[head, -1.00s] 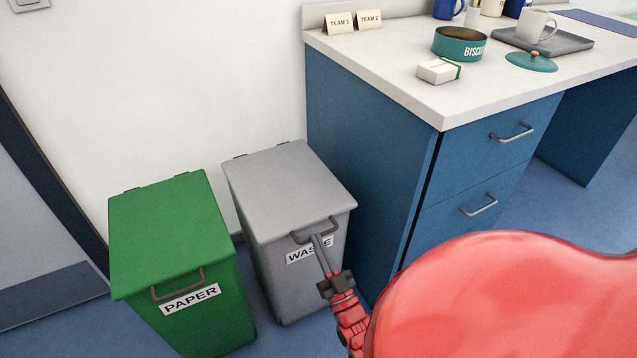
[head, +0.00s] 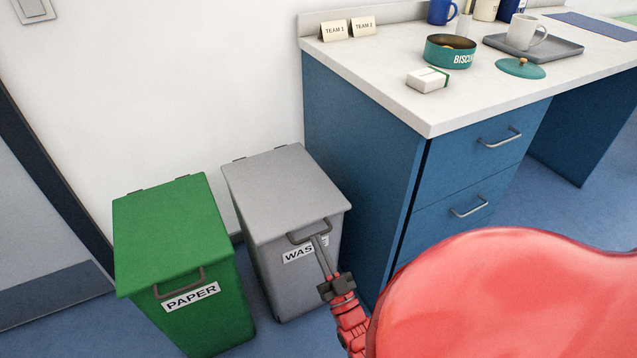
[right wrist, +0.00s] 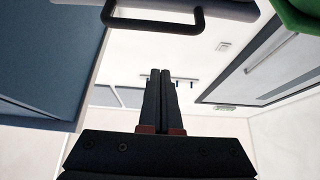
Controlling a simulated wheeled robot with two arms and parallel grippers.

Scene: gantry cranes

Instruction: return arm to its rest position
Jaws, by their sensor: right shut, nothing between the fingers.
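My right gripper (head: 320,250) is shut and empty. In the head view its fingertips overlap the label and handle area of the grey WASTE bin (head: 284,190); I cannot tell whether they touch. The right wrist view shows the closed fingers (right wrist: 160,88) below a dark handle (right wrist: 152,20), apart from it in the picture. The grey bin's lid is closed. My left gripper is not in view.
A green PAPER bin (head: 172,230) with closed lid stands left of the grey bin. A blue drawer unit (head: 365,150) stands close on the right. Its worktop (head: 385,85) holds a biscuit tin (head: 450,52), a lid (head: 520,68), a small white box (head: 428,80) and a tray (head: 565,50).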

